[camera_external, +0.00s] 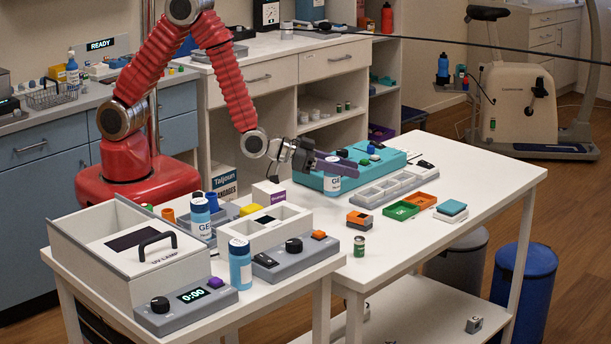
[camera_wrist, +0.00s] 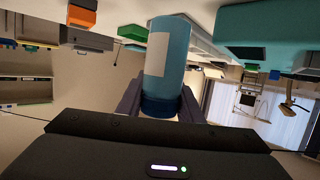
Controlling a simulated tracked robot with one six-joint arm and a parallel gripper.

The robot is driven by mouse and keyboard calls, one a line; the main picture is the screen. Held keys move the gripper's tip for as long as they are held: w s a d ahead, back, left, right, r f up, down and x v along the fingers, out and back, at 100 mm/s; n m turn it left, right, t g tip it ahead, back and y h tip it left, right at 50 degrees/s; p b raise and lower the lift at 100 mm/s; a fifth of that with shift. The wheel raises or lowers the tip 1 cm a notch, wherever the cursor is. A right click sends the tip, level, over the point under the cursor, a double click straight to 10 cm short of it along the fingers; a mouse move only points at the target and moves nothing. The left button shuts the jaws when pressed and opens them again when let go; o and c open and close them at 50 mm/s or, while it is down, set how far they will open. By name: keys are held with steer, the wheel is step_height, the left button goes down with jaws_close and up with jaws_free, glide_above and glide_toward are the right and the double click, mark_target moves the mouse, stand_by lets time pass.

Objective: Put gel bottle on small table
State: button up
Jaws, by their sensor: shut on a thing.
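A blue gel bottle (camera_external: 333,184) with a white label is upright over the right white table, in front of a teal device (camera_external: 310,178). My gripper (camera_external: 332,160) is shut on it near its cap. In the wrist view the bottle (camera_wrist: 170,60) is between the two fingers of my gripper (camera_wrist: 160,103), picture upside down. I cannot tell whether its base touches the tabletop. The lower left white table (camera_external: 338,262) looks the smaller one. Two similar blue bottles stand on it, one (camera_external: 200,222) at the back and one (camera_external: 240,268) at the front edge.
The left table is crowded with a UV lamp box (camera_external: 105,232), a timer, a grey control box (camera_external: 296,258) and a white tray. Small blocks, a green can (camera_external: 359,246) and grey trays (camera_external: 392,187) are on the right table. Its front right is clear.

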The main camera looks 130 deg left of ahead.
step_height(320, 180, up, 7)
steer(key=shift+f, duration=0.2)
stand_by(0.8)
steer(key=w+d+r+m+t+h, duration=0.1)
steer(key=d+m+h, duration=0.3)
steer(key=d, duration=1.3)
steer(key=w+d+r+m+t+h, duration=0.1)
steer(key=d+r+m+t+h, duration=0.2)
steer(key=d, duration=1.4)
steer(key=r+m+h, duration=0.1)
steer(key=m+h, duration=0.1)
steer(key=h, duration=0.1)
steer(key=shift+w+r, duration=0.2)
steer(key=shift+w, duration=0.15)
